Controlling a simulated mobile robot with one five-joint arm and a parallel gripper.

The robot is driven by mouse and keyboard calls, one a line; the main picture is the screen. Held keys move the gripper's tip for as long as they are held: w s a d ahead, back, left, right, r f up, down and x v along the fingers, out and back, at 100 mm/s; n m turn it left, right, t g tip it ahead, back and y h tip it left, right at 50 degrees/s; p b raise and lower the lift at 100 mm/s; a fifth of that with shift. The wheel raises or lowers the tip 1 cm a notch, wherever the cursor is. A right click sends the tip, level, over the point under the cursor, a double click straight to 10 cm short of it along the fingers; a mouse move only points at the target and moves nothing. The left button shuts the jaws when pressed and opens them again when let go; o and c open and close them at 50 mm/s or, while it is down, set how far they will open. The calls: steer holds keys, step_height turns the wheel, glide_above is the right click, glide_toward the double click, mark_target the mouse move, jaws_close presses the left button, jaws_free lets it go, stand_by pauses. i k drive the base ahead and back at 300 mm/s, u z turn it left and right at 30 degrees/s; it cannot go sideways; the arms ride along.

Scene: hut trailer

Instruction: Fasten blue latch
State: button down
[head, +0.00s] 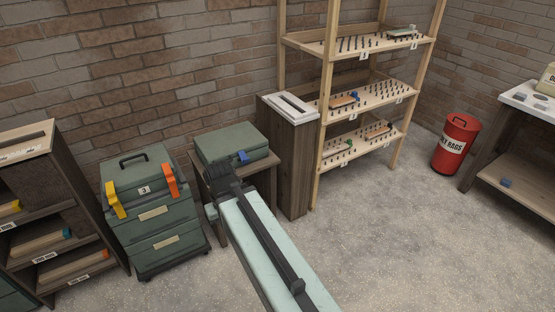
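A small blue latch (243,157) shows on the front side of a green case (223,142), which lies on a low wooden stand. The case looks closed; whether the latch is fastened is too small to tell. My arm reaches up from the bottom of the head view. My gripper (215,172) is at its far end, in front of the case's left part and left of the blue latch. It overlaps the case in the picture; I cannot tell whether they touch. Its fingers are dark and small, so their opening cannot be made out.
A stacked green toolbox (150,210) with yellow and orange latches stands left of the stand. A narrow wooden cabinet (291,165) and a pegged shelf rack (370,95) stand to the right. A red bin (455,145) is farther right. The floor (400,230) at right is clear.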

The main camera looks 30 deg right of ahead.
mark_target(245, 160)
steer(key=u, duration=0.2)
steer(key=i, duration=1.75)
steer(key=z, duration=1.1)
steer(key=k, duration=0.85)
steer(key=z, duration=0.15)
steer(key=i, duration=0.95)
steer(key=u, duration=0.5)
steer(key=k, duration=1.35)
steer(key=u, duration=0.7)
